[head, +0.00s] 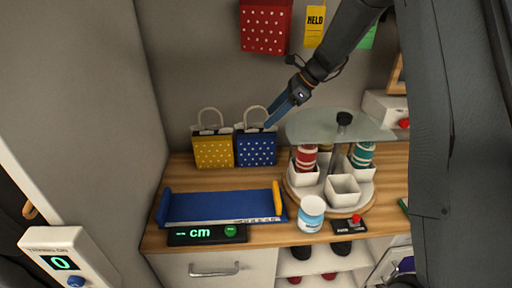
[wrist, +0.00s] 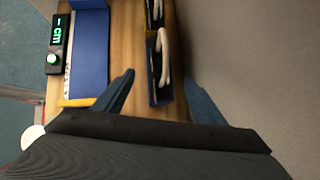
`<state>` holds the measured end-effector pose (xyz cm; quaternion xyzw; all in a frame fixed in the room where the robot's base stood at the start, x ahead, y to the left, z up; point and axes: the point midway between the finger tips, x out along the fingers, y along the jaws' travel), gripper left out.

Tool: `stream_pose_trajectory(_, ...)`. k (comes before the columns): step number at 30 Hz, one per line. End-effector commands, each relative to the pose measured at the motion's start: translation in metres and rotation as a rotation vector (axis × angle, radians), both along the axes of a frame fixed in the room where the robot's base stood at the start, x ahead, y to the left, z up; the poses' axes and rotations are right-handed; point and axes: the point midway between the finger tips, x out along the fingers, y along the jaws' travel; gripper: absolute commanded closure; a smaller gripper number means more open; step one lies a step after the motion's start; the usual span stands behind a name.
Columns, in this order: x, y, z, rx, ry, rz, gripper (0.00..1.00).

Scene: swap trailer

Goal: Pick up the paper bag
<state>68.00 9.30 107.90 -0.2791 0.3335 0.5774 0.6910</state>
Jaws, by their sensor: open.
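Two small gift-style paper bags stand upright side by side on the wooden counter (head: 160,241) against the back wall. The left one is a yellow bag (head: 213,152) with white dots and the right one a blue bag (head: 256,149) with white dots; both have pale loop handles. My gripper (head: 274,119) is at the blue bag's upper right, its fingers pointing down and left. In the wrist view my open gripper (wrist: 160,76) has one finger on each side of the blue bag (wrist: 153,90). I cannot tell whether a finger touches it.
A blue measuring tray (head: 222,207) with a display reading "cm" (head: 200,233) lies in front of the bags. At right is a round carousel (head: 325,203) with cups, jars and a glass top (head: 310,127). A white jar (head: 311,213) stands in front. A red dotted bag (head: 265,27) hangs above.

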Motion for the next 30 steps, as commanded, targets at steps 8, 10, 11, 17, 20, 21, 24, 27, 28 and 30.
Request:
stream_pose_trajectory(8,0.001,0.009,-0.017,-0.001,0.001,-0.003,0.36)
stream_pose_trajectory(10,0.002,0.012,-0.024,-0.001,0.001,-0.004,0.36)
stream_pose_trajectory(11,0.002,0.014,-0.028,-0.001,0.001,-0.006,0.36)
stream_pose_trajectory(17,0.004,0.026,-0.047,0.000,0.001,-0.013,0.36)
stream_pose_trajectory(20,0.004,0.028,-0.050,-0.001,0.001,-0.015,0.36)
stream_pose_trajectory(21,0.004,0.028,-0.050,-0.001,0.001,-0.015,0.36)
stream_pose_trajectory(24,0.004,0.028,-0.049,-0.001,0.001,-0.015,0.36)
stream_pose_trajectory(27,0.004,0.028,-0.049,0.000,0.000,-0.015,0.43)
stream_pose_trajectory(28,0.004,0.028,-0.049,-0.001,0.001,-0.015,0.48)
stream_pose_trajectory(30,0.004,0.028,-0.049,-0.001,0.001,-0.015,0.60)
